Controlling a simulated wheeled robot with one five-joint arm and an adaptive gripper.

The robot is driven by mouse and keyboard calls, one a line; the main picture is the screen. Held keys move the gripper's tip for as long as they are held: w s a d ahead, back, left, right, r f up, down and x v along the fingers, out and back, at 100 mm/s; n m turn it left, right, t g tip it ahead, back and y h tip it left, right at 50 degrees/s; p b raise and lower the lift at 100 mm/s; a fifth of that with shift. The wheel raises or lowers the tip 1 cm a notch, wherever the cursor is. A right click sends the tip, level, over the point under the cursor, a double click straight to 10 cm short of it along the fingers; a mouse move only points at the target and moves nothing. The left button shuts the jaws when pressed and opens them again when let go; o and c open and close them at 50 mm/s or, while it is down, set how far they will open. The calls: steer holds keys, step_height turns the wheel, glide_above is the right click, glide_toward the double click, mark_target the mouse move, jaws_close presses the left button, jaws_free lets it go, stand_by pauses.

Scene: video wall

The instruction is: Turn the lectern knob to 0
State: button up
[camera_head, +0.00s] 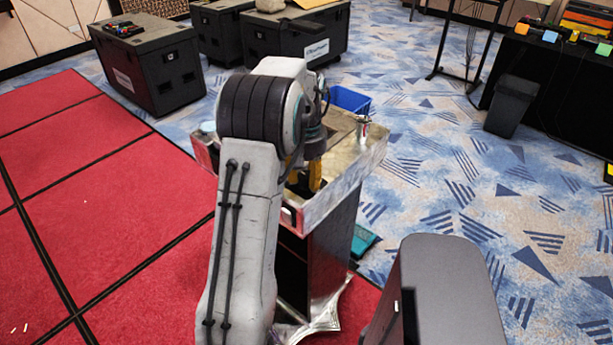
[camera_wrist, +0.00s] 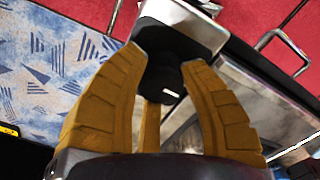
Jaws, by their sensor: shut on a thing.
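The lectern (camera_head: 335,208) stands in the middle of the head view, with a silver rim and a dark body; my arm covers part of its top. In the wrist view the black knob (camera_wrist: 160,79) sits between the yellow fingers of my gripper (camera_wrist: 165,62), with the fingertips closed against its sides. A short white mark shows on the knob, toward the lower right of its face. No numbers or scale can be read around it. In the head view only a yellow finger of my gripper (camera_head: 315,176) shows, low over the lectern top; the knob is hidden there.
A blue bin (camera_head: 350,99) is behind the lectern's top. Dark cases (camera_head: 150,65) stand at the back left. A dark bin (camera_head: 511,105) is at the right, near a black-draped table. A grey rounded panel (camera_head: 450,290) is close at front right. Blue carpet between is open.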

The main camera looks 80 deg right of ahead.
mark_target(306, 175)
steer(key=shift+a+f+n, duration=0.1)
steer(key=shift+f+n, duration=0.1)
steer(key=shift+n, duration=0.1)
steer(key=o, duration=0.9)
steer(key=shift+o, duration=0.2)
steer(key=shift+r, duration=0.1)
steer(key=shift+r, duration=0.1)
step_height(306, 175, up, 12)
stand_by(0.5)
